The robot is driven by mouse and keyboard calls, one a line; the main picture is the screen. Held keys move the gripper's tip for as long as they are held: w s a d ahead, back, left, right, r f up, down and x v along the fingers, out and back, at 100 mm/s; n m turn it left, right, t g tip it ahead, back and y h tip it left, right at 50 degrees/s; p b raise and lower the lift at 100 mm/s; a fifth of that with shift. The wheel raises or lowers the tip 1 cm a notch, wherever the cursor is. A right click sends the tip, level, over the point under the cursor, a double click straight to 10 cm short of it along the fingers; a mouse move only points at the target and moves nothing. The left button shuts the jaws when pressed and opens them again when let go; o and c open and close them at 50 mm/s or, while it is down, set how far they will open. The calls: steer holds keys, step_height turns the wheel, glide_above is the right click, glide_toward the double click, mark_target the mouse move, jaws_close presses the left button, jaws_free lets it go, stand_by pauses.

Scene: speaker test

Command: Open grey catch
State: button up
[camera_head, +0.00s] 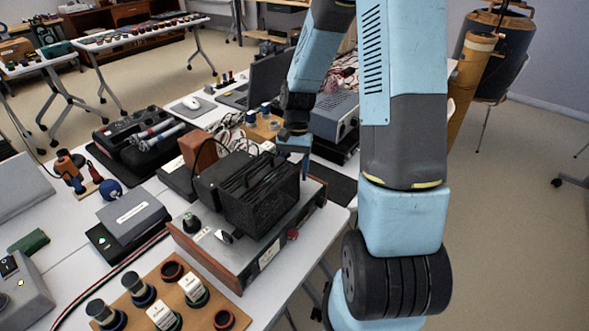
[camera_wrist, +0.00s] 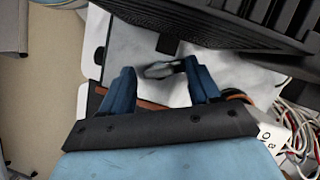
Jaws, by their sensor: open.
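A small grey metal catch (camera_wrist: 163,70) shows in the wrist view, lying on a pale surface beside a black ribbed box. My gripper (camera_wrist: 158,72) is open, with one blue finger on each side of the catch. I cannot tell whether either finger touches it. In the head view my gripper (camera_head: 293,146) is at the far right side of the black box (camera_head: 262,200), pointing down. The box stands on a wood-sided unit (camera_head: 245,265). The catch by my gripper is hidden in the head view. A shiny grey piece (camera_head: 225,236) shows at the unit's near side.
Several components crowd the table: a grey box (camera_head: 133,215), a wooden board with knobs (camera_head: 172,300), a black tray (camera_head: 140,135) and a laptop (camera_head: 265,78). A grey device (camera_head: 335,110) stands behind my gripper. Loose wires (camera_wrist: 300,130) lie at the right in the wrist view.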

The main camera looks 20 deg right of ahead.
steer(key=shift+c, duration=0.2)
steer(key=c, duration=1)
steer(key=m, duration=0.2)
steer(key=m+t+y, duration=0.1)
steer(key=m, duration=0.1)
steer(key=shift+m+y, duration=0.3)
steer(key=shift+m, duration=0.1)
steer(key=o, duration=0.8)
steer(key=shift+o, duration=1.2)
steer(key=shift+d, duration=0.1)
steer(key=v, duration=1.3)
steer(key=shift+r, duration=0.4)
